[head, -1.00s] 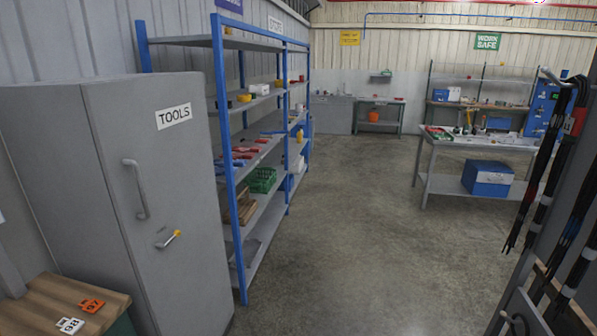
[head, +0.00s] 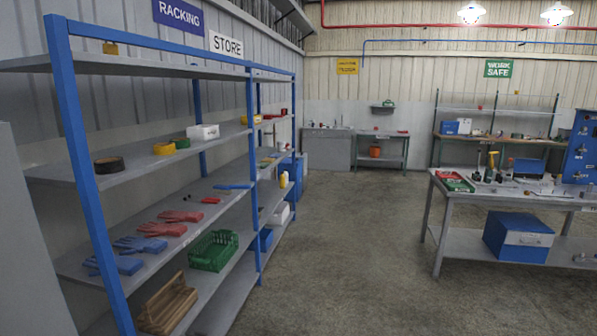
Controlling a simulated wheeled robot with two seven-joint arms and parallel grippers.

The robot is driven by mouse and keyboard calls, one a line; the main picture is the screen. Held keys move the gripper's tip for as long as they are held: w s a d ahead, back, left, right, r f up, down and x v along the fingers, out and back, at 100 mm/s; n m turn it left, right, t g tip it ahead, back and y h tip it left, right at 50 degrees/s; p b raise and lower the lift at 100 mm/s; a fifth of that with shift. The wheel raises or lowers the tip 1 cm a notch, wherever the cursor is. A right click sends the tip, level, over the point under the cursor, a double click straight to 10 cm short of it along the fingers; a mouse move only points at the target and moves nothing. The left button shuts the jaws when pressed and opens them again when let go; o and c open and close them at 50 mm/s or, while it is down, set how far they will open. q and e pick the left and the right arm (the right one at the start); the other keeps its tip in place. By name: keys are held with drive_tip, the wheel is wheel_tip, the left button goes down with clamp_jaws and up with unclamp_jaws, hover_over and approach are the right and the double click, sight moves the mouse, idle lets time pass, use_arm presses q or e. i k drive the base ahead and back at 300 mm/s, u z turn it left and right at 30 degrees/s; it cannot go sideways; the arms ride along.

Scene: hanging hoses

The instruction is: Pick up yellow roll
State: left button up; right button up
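A small yellow roll (head: 164,148) lies on the second shelf from the top of the blue-framed rack on the left. A dark roll (head: 109,165) lies nearer on the same shelf. A green item (head: 181,142) and a white box (head: 203,132) are just behind the yellow roll. A small yellow item (head: 110,48) sits on the top shelf; its shape is too small to tell. Neither of my grippers shows in the head view.
The rack (head: 75,160) holds red gloves (head: 170,221), blue gloves (head: 125,258), a green crate (head: 214,250) and a wooden carrier (head: 167,304). A workbench (head: 470,192) stands at right. The floor (head: 340,260) between is clear.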

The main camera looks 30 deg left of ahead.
sight(165, 148)
drive_tip(key=i, duration=2.35)
drive_tip(key=u, duration=0.85)
drive_tip(key=i, duration=1.3)
drive_tip(key=u, duration=1.65)
drive_tip(key=i, duration=0.8)
drive_tip(key=u, duration=0.45)
